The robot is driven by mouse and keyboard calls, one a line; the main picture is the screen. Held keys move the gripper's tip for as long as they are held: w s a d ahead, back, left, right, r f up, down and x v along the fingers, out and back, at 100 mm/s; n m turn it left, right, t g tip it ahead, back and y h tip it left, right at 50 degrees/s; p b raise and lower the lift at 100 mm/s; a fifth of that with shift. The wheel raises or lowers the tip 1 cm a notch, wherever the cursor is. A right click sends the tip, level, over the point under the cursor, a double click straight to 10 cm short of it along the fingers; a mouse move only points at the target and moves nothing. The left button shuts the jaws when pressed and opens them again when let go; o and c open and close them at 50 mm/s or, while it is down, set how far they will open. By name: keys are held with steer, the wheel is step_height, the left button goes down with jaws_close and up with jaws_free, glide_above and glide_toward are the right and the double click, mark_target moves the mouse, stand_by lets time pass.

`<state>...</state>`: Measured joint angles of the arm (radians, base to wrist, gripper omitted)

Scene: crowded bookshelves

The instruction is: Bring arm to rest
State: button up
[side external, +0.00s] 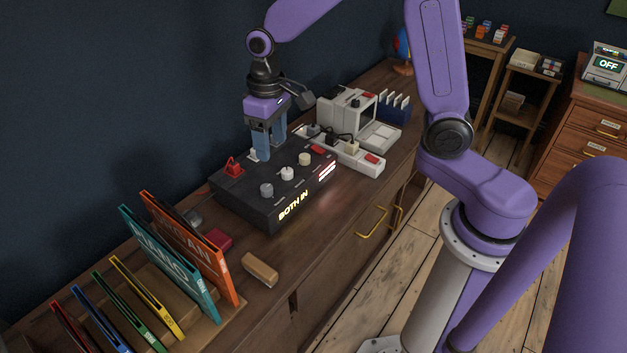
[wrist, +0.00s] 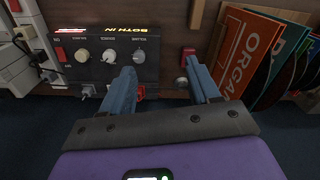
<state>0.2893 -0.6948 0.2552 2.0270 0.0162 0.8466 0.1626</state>
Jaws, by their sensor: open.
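My gripper (side external: 266,152) points down at the back edge of a black control box (side external: 262,208), with its two blue fingers apart. The box has several knobs and a lit "BOTH IN" label. A small white piece (side external: 254,155) shows beside the fingertips; I cannot tell whether they touch it. A red piece (side external: 233,167) stands at the box's back left. In the wrist view my gripper (wrist: 160,72) has nothing visible between its fingers, and the box (wrist: 125,68) lies up and left of them.
A white power strip (side external: 350,155) and a grey-white machine (side external: 345,108) stand right of the box. Upright record sleeves (side external: 172,262), a wooden block (side external: 260,269) and a dark red block (side external: 217,240) are to its left. The dark wall is close behind.

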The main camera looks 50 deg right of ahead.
steer(key=s+d+r+n, duration=0.1)
steer(key=s+n, duration=0.4)
steer(key=s, duration=0.8)
steer(key=s+d+r+n, duration=0.2)
steer(key=s+n, duration=0.3)
steer(key=s, duration=0.8)
steer(key=shift+d, duration=0.4)
